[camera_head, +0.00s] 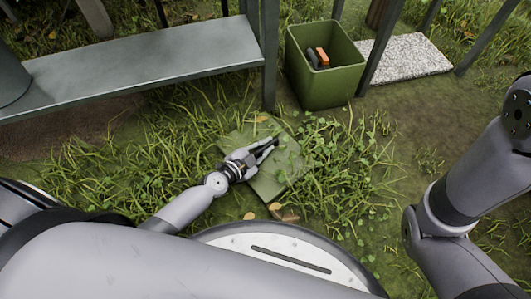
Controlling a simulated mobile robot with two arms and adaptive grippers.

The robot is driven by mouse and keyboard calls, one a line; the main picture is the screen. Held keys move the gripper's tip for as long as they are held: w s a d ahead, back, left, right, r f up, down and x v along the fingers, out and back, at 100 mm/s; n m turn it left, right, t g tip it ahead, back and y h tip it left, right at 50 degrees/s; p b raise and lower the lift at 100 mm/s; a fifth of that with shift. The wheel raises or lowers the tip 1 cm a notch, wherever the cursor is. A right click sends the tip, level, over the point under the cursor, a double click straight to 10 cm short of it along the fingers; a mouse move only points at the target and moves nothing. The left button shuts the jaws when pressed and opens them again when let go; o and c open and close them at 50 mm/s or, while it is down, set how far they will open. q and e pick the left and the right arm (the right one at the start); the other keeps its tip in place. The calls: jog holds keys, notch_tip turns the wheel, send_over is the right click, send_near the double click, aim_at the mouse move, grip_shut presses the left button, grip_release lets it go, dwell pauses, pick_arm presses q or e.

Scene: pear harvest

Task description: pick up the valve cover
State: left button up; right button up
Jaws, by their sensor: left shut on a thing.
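The valve cover, a flat green plate (272,180), lies low among the grass in the middle of the view, just in front of my base. It looks slightly tilted, and grass hides parts of its edges. My left gripper (268,148) reaches in over it from the lower left and is shut on it. The exact contact between the fingers and the plate is too small to make out. My right arm shows at the right edge, but its gripper is out of view.
A green square bin (326,75) with an orange and dark object inside stands behind the plate. A grey metal bench (140,68) on posts spans the upper left. A pale speckled slab (408,60) lies at the upper right. Grass and bare soil surround the plate.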

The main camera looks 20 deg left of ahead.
pick_arm(q)
grip_shut()
jog(key=shift+r, duration=0.1)
dwell(0.3)
